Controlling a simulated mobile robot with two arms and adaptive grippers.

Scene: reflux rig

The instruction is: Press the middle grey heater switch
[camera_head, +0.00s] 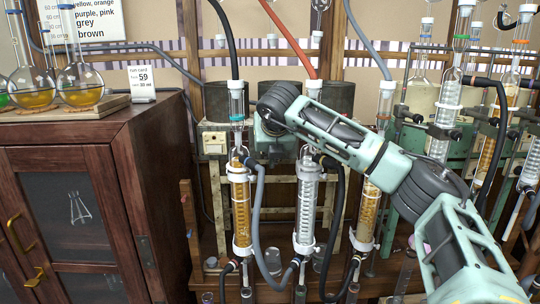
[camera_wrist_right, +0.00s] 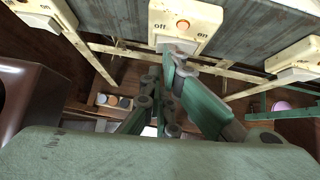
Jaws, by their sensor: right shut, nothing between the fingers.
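The middle heater switch box (camera_wrist_right: 186,22) is cream, with "off" and "on" lettering and an orange lamp. Its grey rocker (camera_wrist_right: 178,46) shows at its lower edge in the right wrist view. My right gripper (camera_wrist_right: 174,60) is shut and empty, its fingertips right at the rocker. I cannot tell whether they touch it or whether it is pressed. In the head view my right gripper (camera_head: 268,138) points away and is mostly hidden by my own wrist, which also covers the middle switch. My left gripper is not in view.
Similar switch boxes sit to the left (camera_wrist_right: 35,10) and right (camera_wrist_right: 298,58). Glass condensers (camera_head: 241,205) with hoses stand close in front, below my right arm. A dark wooden cabinet (camera_head: 150,150) with flasks (camera_head: 80,85) on top stands at the left.

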